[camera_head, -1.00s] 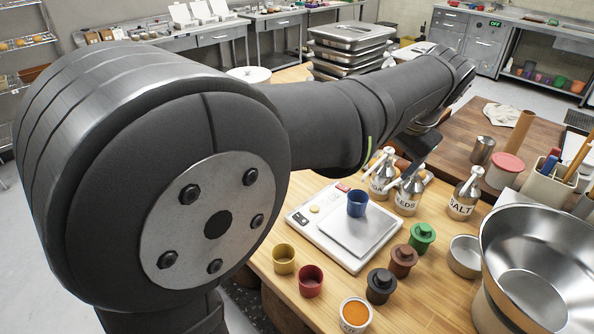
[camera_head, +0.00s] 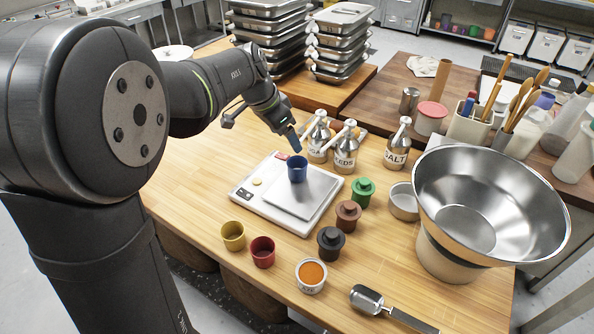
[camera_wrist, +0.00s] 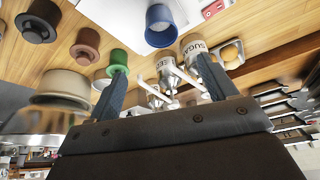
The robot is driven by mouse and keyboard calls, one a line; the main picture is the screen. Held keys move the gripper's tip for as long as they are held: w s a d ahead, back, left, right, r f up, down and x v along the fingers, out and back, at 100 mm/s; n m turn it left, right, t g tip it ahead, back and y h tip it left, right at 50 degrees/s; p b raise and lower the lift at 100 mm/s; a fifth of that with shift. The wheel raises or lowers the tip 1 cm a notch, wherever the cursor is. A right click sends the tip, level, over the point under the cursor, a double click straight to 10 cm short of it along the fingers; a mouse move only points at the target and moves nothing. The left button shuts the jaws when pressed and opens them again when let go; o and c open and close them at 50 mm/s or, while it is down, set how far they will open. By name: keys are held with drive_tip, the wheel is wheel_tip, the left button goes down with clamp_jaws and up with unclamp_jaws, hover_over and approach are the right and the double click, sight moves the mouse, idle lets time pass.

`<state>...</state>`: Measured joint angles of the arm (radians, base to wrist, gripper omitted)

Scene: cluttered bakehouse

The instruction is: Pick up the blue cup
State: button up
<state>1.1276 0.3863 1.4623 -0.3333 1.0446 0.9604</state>
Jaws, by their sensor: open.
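The blue cup (camera_head: 297,170) stands upright on the steel plate of a white kitchen scale (camera_head: 262,213). In the wrist view the blue cup (camera_wrist: 161,30) shows at the top, beyond my fingertips and roughly midway between them. My gripper (camera_head: 293,143) is above and close to the cup in the head view, pointing down at a slant. In the wrist view my gripper (camera_wrist: 160,68) has its two dark blue fingers spread wide with nothing between them. The cup is apart from both fingers.
Metal-topped jars (camera_head: 346,150) stand close behind the cup. Green (camera_head: 363,192), brown (camera_head: 348,216) and black (camera_head: 330,243) lidded pots stand at the scale's right. Yellow (camera_head: 232,236) and red (camera_head: 262,252) cups are in front. A large steel bowl (camera_head: 490,205) is at right.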

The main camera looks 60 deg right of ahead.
approach(297, 162)
wheel_tip(297, 162, down, 2)
drive_tip(key=s, duration=0.3)
drive_tip(key=shift+w+a+x, duration=0.1)
drive_tip(key=shift+w+x, duration=0.05)
drive_tip(key=shift+x, duration=0.8)
drive_tip(key=shift+w+a+x, duration=0.1)
drive_tip(key=shift+w+x, duration=0.1)
drive_tip(key=shift+x, duration=0.7)
drive_tip(key=shift+w+x, duration=0.15)
drive_tip(key=shift+x, duration=0.8)
drive_tip(key=shift+f, duration=0.15)
drive_tip(key=c, duration=1.1)
drive_tip(key=shift+c, duration=0.2)
